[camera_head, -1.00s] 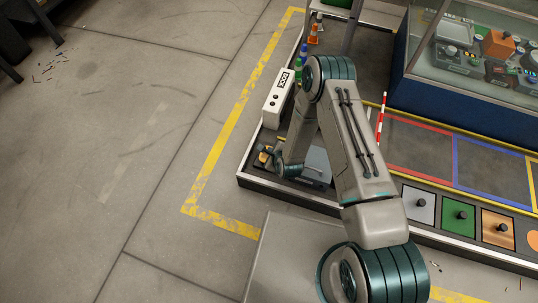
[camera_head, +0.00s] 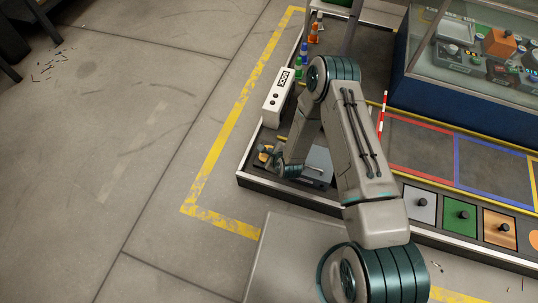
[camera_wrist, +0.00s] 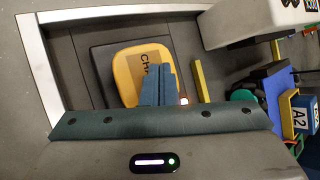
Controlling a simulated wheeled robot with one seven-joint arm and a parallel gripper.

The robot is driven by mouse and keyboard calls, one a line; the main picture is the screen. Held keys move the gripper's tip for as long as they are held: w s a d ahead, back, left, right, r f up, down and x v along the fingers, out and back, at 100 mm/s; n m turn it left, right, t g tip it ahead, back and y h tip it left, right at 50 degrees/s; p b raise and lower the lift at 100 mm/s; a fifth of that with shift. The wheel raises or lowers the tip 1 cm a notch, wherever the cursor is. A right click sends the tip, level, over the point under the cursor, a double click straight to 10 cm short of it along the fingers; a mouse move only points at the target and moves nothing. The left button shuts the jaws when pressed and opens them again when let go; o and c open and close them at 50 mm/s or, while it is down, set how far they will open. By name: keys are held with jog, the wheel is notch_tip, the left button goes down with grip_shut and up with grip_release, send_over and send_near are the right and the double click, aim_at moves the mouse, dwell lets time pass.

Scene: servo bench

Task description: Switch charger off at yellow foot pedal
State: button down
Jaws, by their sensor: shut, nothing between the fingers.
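The yellow foot pedal (camera_wrist: 127,66) lies on a dark base inside the corner of a pale-edged platform in the wrist view. Its brown label shows the letters "Ch", and the rest is hidden by my gripper (camera_wrist: 160,74). My gripper's blue-grey fingers are shut and empty, over the pedal's right part. I cannot tell whether they touch it. A small lit lamp (camera_wrist: 184,101) shows just right of the fingers. In the head view the pedal (camera_head: 264,154) is small, at the platform's near left corner, with my wrist beside it.
A white box (camera_head: 278,97) with dark knobs stands behind the pedal. A yellow bar (camera_wrist: 202,81) lies right of the pedal. A blue block labelled A2 (camera_wrist: 301,112) is farther right. Coloured knob panels (camera_head: 459,216) line the front edge. Floor at left is mostly clear.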

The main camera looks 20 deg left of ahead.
jog(key=shift+f+b, duration=0.45)
jog(key=shift+f, duration=0.05)
dwell(0.6)
jog(key=shift+r, duration=0.15)
jog(key=shift+r+p, duration=0.65)
jog(key=shift+r, duration=0.2)
notch_tip(320, 180, up, 6)
jog(key=p, duration=0.4)
jog(key=shift+r, duration=0.1)
